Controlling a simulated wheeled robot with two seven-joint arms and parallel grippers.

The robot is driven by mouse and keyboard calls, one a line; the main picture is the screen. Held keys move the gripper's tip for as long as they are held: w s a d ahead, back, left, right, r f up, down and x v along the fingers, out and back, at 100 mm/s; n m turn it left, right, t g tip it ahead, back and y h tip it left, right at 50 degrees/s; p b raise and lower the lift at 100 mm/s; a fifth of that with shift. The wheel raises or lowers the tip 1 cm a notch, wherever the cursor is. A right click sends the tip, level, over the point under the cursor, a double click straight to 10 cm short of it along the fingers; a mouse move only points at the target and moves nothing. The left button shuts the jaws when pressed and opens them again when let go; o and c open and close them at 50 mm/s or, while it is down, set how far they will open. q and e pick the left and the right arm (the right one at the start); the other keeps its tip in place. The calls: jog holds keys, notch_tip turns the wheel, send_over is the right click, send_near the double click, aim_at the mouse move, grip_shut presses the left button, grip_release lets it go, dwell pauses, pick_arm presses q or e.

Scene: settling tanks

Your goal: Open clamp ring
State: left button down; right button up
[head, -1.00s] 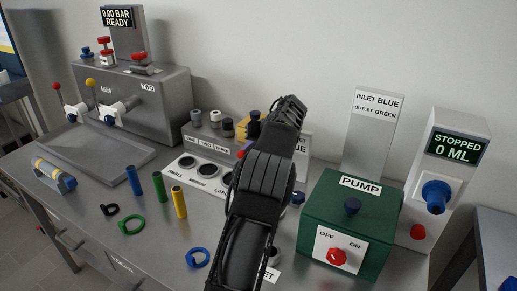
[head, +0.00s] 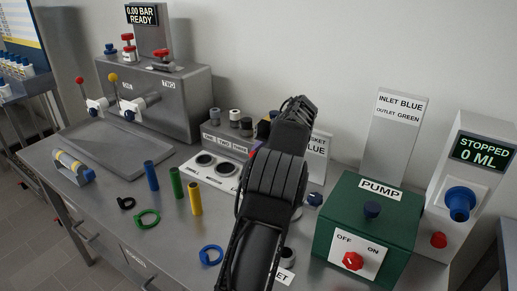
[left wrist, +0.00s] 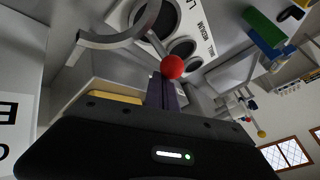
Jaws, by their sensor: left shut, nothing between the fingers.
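In the left wrist view a grey curved clamp ring (left wrist: 103,42) with a red ball knob (left wrist: 172,67) shows close to my left gripper (left wrist: 162,90). The gripper's fingers are shut and empty, just below the red knob in that picture; I cannot tell whether they touch it. In the head view my left gripper (head: 297,106) reaches over the middle of the bench, and its arm hides most of the clamp ring there. My right gripper does not show.
A green pump (head: 366,225) and a meter reading 0 ML (head: 481,153) stand right. A grey pressure rig (head: 165,100) stands back left. Blue, green and yellow cylinders stand mid-bench near loose black, green and blue (head: 211,255) rings.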

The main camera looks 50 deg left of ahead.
pick_arm(q)
jog(key=b+v, duration=0.1)
jog(key=v, duration=0.6)
jog(key=shift+d+r, duration=0.25)
jog(key=shift+r, duration=0.1)
dwell(0.4)
